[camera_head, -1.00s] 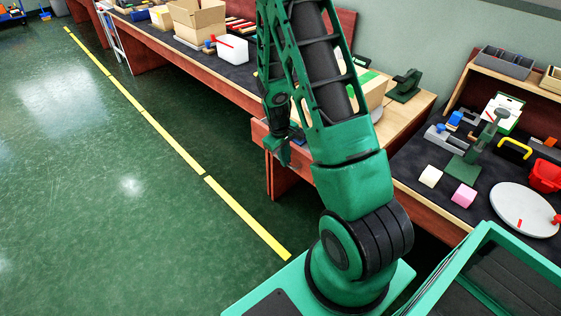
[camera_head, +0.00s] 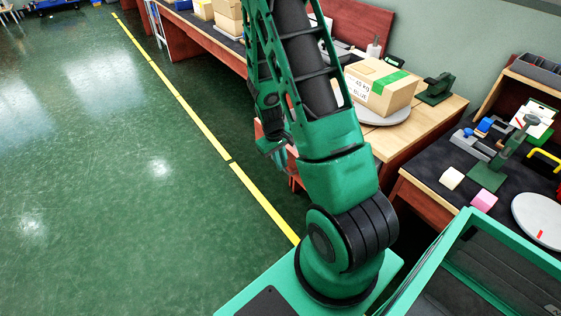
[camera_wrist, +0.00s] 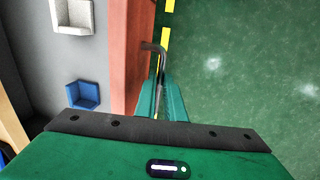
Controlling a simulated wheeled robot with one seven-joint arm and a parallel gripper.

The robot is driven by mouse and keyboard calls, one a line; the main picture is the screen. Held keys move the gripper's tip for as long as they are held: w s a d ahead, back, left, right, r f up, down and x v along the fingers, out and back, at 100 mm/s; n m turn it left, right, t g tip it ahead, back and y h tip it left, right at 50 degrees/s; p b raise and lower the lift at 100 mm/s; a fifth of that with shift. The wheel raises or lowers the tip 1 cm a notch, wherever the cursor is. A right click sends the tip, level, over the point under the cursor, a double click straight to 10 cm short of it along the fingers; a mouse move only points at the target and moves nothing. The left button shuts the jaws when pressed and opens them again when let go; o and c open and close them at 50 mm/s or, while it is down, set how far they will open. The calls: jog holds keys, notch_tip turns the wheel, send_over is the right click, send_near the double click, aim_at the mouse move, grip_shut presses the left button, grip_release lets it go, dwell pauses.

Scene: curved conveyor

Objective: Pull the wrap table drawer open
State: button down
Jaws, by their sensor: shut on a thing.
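The wrap table (camera_head: 445,106) stands right of my arm in the head view. Its drawer has a red-brown front (camera_wrist: 133,50) in the wrist view and stands open, with its grey floor (camera_wrist: 60,55) showing. A light corner piece (camera_wrist: 72,15) and a blue corner piece (camera_wrist: 84,95) lie inside. A grey bar handle (camera_wrist: 155,47) is on the outer side of the front. My gripper (camera_wrist: 166,100) is shut on the handle. In the head view my gripper (camera_head: 277,155) is low beside the table, and my arm hides much of the drawer.
A taped carton (camera_head: 380,88) rests on a round plate on the wrap table. At right, another bench (camera_head: 425,165) holds a cream block (camera_head: 452,178), a pink block (camera_head: 484,201) and tools. Green floor (camera_head: 120,200) with a yellow line (camera_head: 190,123) is clear at left.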

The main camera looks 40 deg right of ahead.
jog(key=c, duration=2.1)
grip_release()
jog(key=shift+r, duration=0.1)
jog(key=shift+w+a+r, duration=0.1)
jog(key=shift+a+r, duration=0.25)
jog(key=shift+r, duration=1.4)
jog(key=shift+a+r, duration=0.3)
jog(key=shift+r, duration=1.4)
jog(key=shift+w+a+r, duration=0.1)
jog(key=shift+a+r, duration=0.25)
jog(key=shift+r, duration=1.4)
